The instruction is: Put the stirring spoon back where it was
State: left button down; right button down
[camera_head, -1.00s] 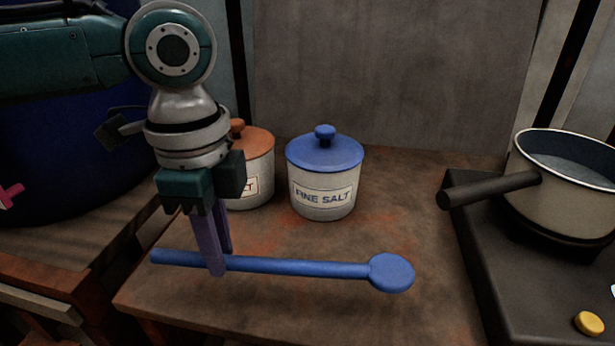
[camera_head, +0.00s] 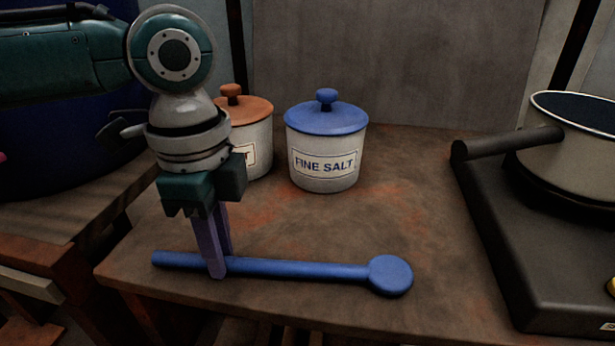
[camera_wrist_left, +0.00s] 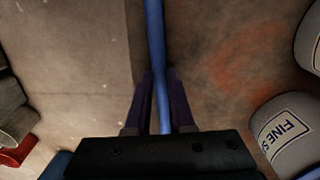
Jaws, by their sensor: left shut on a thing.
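The stirring spoon (camera_head: 310,268) is blue, with a long straight handle and a round flat end at the right. In the head view it lies level across the front of the wooden table. My left gripper (camera_head: 217,268) is shut on its handle, left of the middle. The left wrist view shows the blue handle (camera_wrist_left: 155,50) running between the two purple fingers (camera_wrist_left: 157,105). Whether the spoon touches the table or hangs just above it, I cannot tell. My right gripper is not in view.
A jar labelled FINE SALT (camera_head: 325,160) with a blue lid stands behind the spoon. A jar with an orange lid (camera_head: 250,130) stands partly behind my left arm. A pot (camera_head: 575,165) sits on a dark hob (camera_head: 500,240) at the right. The table's middle is clear.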

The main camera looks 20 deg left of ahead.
pick_arm(q)
jog(key=shift+f, duration=0.3)
dwell(0.5)
jog(key=c, duration=0.7)
grip_release()
jog(key=shift+r+p, duration=0.1)
jog(key=shift+p, duration=0.25)
notch_tip(320, 180, up, 10)
jog(key=p, duration=0.3)
jog(key=shift+p, duration=0.35)
